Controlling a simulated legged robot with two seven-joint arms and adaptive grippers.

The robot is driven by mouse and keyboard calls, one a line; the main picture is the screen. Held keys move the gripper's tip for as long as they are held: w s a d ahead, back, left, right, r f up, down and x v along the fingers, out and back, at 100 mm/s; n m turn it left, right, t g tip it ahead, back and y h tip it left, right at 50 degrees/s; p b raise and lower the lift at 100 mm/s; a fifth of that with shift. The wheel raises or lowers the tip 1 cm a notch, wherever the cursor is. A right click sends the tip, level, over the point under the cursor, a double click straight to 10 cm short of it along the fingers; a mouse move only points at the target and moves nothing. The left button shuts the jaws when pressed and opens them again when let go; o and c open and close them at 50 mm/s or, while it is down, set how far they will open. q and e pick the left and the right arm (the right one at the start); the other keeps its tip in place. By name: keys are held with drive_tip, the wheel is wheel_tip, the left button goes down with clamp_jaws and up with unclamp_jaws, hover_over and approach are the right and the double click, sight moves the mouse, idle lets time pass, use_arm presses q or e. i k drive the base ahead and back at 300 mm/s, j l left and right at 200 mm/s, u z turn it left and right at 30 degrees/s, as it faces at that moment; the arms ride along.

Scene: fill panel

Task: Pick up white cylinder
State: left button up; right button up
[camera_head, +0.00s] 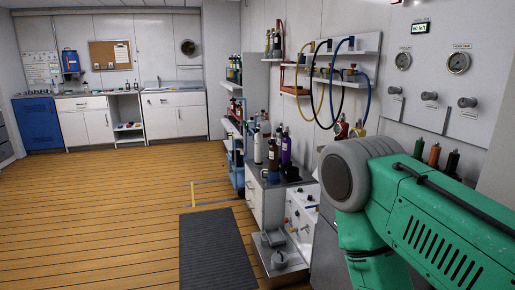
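A white cylinder (258,147) with a dark top stands upright on the dark counter (290,182), at the left of a group of bottles. Beside it stand a dark cylinder (273,155) and a purple cylinder (286,150). A green and grey link of my arm fills the lower right and hides part of the panel area. Neither of my grippers shows in the head view.
A wall panel with gauges (458,63) and coloured hoses (343,80) is at the right. Shelves with bottles (235,75) stand behind the counter. A grey mat (215,250) lies on the wooden floor (110,210), which is clear at the left.

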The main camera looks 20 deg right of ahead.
sight(259, 137)
drive_tip(key=i+u, duration=0.25)
drive_tip(key=i, duration=1.4)
drive_tip(key=i+z, duration=0.2)
drive_tip(key=i, duration=0.45)
drive_tip(key=i+z, duration=0.25)
drive_tip(key=i, duration=0.4)
drive_tip(key=i+j+z, duration=0.2)
drive_tip(key=i, duration=0.45)
drive_tip(key=j, duration=0.1)
